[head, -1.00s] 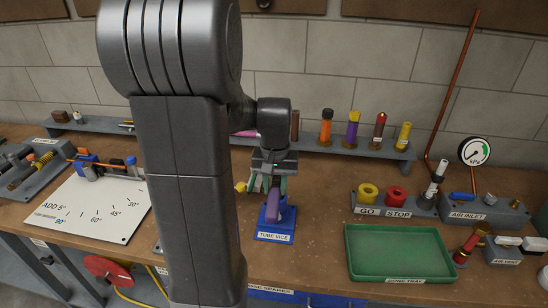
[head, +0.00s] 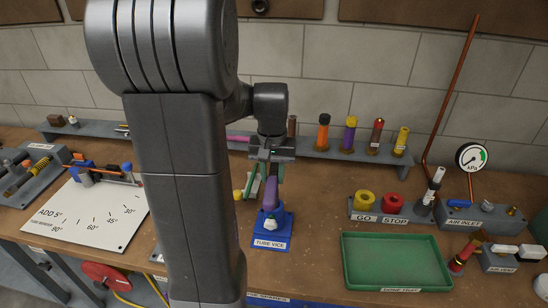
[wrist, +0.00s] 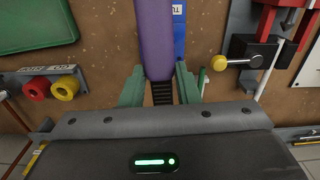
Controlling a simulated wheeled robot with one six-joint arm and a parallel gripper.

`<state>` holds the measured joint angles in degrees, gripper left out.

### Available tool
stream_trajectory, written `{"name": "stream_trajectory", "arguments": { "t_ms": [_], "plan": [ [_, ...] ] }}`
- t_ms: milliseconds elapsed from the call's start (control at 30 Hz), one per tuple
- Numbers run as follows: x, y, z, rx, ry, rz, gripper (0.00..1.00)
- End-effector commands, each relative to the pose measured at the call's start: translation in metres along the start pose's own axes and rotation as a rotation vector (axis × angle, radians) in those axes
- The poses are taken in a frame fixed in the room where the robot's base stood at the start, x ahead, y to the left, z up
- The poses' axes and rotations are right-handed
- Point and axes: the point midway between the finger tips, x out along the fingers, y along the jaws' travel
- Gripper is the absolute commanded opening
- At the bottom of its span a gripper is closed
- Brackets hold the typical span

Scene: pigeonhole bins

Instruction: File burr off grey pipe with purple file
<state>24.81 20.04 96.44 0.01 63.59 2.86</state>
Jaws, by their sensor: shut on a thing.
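My gripper (head: 267,175) is shut on a purple file, whose purple part (head: 263,192) shows in the head view just above and behind the blue tube vice (head: 268,241). In the wrist view the purple file (wrist: 155,40) runs up and away from between the green fingers of my gripper (wrist: 159,84), with a dark ridged piece at its near end. The blue vice (wrist: 179,38) is partly hidden behind the file there. A small pale round end shows at the vice's top. I cannot tell whether it is the grey pipe, and no burr can be made out.
A green tray (head: 396,262) lies at the right. The GO and STOP buttons (head: 380,205) and air gauge (head: 471,157) stand behind it. A white angle board (head: 92,215) is at the left. Several coloured-handled tools stand on the rear rack (head: 350,135).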

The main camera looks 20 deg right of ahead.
Motion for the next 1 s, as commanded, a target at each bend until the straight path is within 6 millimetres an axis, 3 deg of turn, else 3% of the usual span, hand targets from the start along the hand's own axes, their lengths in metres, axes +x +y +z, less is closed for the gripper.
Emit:
{"name": "stream_trajectory", "arguments": {
  "t_ms": [400,1000],
  "plan": [
    [-0.034,-0.004,0.005,-0.003,0.004,0.000,0.00],
    [-0.035,-0.004,0.005,-0.003,0.002,0.000,0.00]
  ]
}}
